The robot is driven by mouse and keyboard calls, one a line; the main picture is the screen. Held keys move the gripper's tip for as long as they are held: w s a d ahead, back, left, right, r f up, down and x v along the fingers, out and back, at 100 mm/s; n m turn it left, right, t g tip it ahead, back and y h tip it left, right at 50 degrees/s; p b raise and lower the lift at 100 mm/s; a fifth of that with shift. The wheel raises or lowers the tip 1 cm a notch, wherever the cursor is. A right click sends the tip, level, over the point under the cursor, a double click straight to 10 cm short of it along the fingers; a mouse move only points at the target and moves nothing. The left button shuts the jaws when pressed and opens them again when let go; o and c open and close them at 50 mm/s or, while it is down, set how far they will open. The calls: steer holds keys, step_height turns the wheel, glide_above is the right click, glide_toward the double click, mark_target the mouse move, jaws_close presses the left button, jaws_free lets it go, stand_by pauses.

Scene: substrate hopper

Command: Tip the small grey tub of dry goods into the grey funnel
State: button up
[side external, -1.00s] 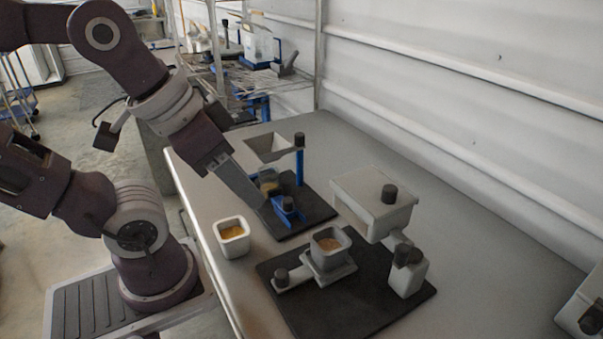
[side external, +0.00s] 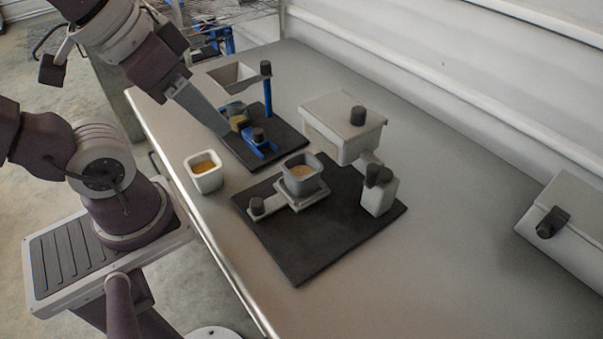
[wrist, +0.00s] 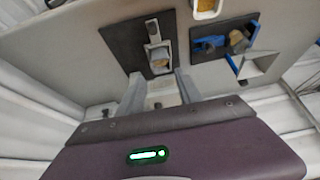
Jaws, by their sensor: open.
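A small grey tub (side external: 302,187) of tan dry goods sits upright on a grey holder on the front black mat; it shows in the wrist view too (wrist: 159,53). A grey hopper (side external: 340,132) with a knobbed flat top stands over the same mat, right of the tub. An open grey funnel (side external: 226,75) on a blue post stands over the rear mat; the wrist view shows it at right (wrist: 262,64). My gripper (side external: 225,130) overlaps the blue station in the side view; its depth is unclear. In the wrist view its fingers (wrist: 160,88) are apart, with nothing held.
A white tub (side external: 204,178) with yellow contents stands near the table's left edge. A blue holder (side external: 262,148) with another tub sits under the funnel, partly hidden by my gripper. A grey box (side external: 565,235) is at far right. The table's right middle is clear.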

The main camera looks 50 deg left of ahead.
stand_by(0.4)
steer(key=o, duration=0.4)
steer(key=shift+w+f+m, duration=0.1)
steer(key=shift+m, duration=0.2)
steer(key=shift+o, duration=1.4)
steer(key=w+m, duration=0.1)
steer(key=m, duration=0.1)
steer(key=w+f+m+g+y, duration=0.1)
steer(key=m, duration=0.1)
steer(key=w+a+f+m+g+y, duration=0.1)
steer(key=m, duration=0.2)
steer(key=shift+a, duration=0.1)
steer(key=m+g+h, duration=0.2)
steer(key=m+g, duration=0.2)
steer(key=m, duration=2.5)
glide_toward(301, 166)
steer(key=s+d+r, duration=0.2)
steer(key=d, duration=0.1)
steer(key=f, duration=0.9)
steer(key=shift+a, duration=0.25)
